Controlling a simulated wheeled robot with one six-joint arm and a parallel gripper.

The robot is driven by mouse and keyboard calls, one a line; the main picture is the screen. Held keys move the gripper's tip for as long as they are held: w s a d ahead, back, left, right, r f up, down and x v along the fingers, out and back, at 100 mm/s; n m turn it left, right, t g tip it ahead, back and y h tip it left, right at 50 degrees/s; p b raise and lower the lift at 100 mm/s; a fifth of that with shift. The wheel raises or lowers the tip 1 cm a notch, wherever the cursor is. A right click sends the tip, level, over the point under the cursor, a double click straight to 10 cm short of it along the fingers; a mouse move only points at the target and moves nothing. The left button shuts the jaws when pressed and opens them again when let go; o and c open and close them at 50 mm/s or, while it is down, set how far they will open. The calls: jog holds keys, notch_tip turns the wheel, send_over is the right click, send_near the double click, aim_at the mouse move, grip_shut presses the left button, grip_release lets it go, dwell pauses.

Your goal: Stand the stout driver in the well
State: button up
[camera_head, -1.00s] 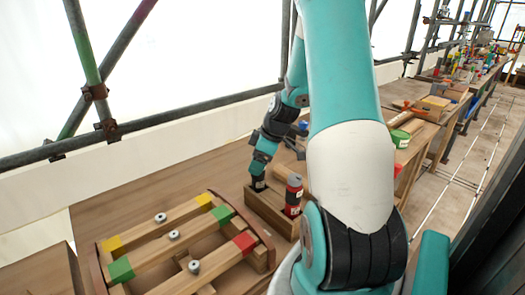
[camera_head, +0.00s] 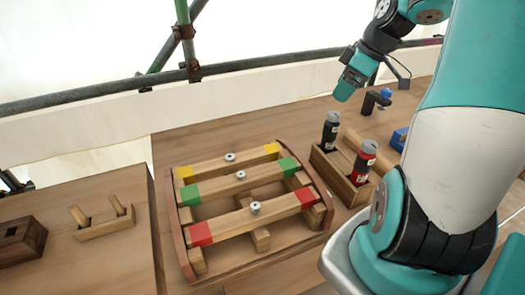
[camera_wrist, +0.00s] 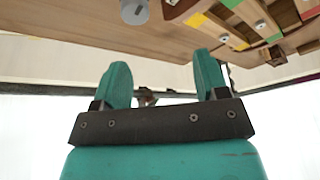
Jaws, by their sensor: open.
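A black driver (camera_head: 331,132) with a grey cap and a white label stands upright in the left end of a wooden box (camera_head: 334,176). A red and black driver (camera_head: 363,163) with a grey cap stands at the box's near right end. I cannot tell from labels which is the stout one. My gripper (camera_head: 343,92) is above and behind the box, apart from both drivers. In the wrist view my gripper (camera_wrist: 165,80) has its teal fingers spread with nothing between them. A grey driver cap (camera_wrist: 134,11) shows at that view's top edge.
A slatted wooden frame (camera_head: 180,237) with yellow, green and red blocks and several metal nuts lies left of the box. A dark clamp-like tool (camera_head: 376,100) and a blue item (camera_head: 398,138) are behind and right. Bench behind the frame is clear.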

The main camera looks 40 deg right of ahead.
jog(key=w+a+r+g, duration=0.1)
jog(key=w+a+r, duration=0.1)
jog(key=a, duration=1.1)
jog(key=s+a+g, duration=0.1)
jog(key=s+a, duration=0.4)
jog(key=a, duration=0.3)
jog(key=s+a+g+y, duration=0.1)
jog(key=s+a, duration=0.4)
jog(key=a, duration=0.3)
jog(key=s+a+r+n, duration=0.1)
jog(key=s+a, duration=0.4)
jog(key=a, duration=0.3)
jog(key=shift+g+y, duration=0.3)
jog(key=shift+g, duration=0.1)
